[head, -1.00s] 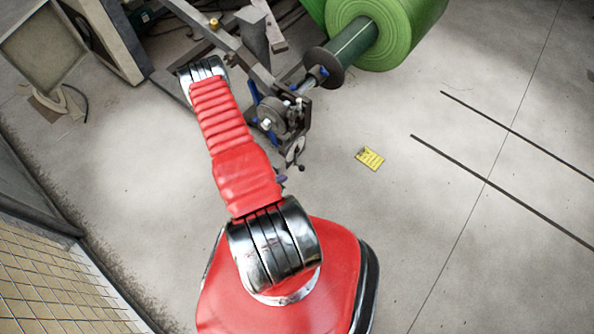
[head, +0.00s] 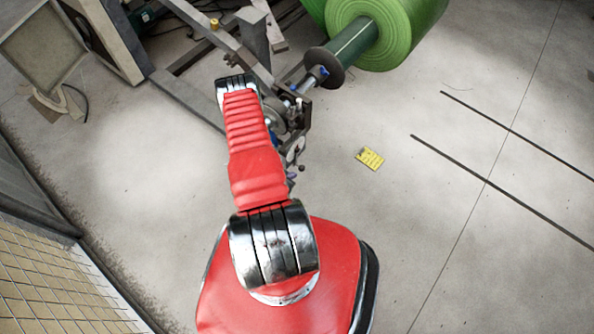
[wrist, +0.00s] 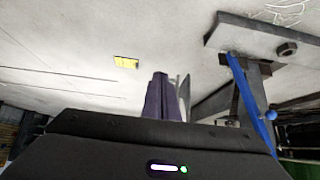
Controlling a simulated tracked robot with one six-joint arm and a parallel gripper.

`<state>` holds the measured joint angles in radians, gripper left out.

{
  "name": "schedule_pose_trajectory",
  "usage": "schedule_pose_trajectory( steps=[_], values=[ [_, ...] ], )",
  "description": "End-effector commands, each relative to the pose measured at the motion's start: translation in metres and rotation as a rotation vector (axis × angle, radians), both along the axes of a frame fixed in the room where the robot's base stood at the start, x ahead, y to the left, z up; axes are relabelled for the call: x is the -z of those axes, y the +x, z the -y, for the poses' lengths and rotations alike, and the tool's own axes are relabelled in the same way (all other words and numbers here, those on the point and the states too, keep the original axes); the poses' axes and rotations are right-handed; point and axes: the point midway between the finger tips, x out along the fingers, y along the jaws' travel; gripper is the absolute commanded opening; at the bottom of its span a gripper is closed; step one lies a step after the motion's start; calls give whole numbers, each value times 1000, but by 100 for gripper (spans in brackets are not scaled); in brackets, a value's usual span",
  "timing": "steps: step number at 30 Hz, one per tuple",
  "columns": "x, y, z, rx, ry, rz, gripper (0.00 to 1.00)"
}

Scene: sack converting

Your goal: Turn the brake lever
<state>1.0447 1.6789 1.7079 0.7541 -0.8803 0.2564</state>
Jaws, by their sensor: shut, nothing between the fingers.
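A blue lever (wrist: 247,95) with a blue ball shows on the right in the wrist view, beside a grey metal bracket. It looks like the brake lever. In the head view my red arm hides most of the lever's area on the unwind stand (head: 303,112); only small blue bits show there. My gripper (wrist: 162,98) shows its dark purple fingers upright and shut in the middle of the wrist view. They are empty and to the left of the blue lever, with a visible gap. In the head view the gripper is mostly hidden behind my arm.
A green roll (head: 370,35) sits on a shaft with a dark round flange (head: 325,68) at the top. A grey frame (head: 190,105) stands at the upper left. A yellow card (head: 369,158) lies on the floor. A mesh fence (head: 60,290) is at lower left.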

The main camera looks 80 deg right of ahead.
Motion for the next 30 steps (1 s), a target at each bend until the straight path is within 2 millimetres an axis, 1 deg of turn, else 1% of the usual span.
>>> schedule_pose_trajectory(
  steps=[1, 6, 10, 20, 21, 25, 30],
  values=[
    [6, -3, 4, 2, 0, 1, 0],
    [15, -11, 24, 3, -1, 1, 0],
    [20, -14, 32, 1, 0, 1, 0],
    [22, -16, 36, -1, 1, 0, 0],
    [21, -16, 45, 2, -3, 1, 0],
    [22, -14, 37, -4, 0, 0, 0],
    [24, -14, 37, -4, 1, -1, 0]
  ],
)
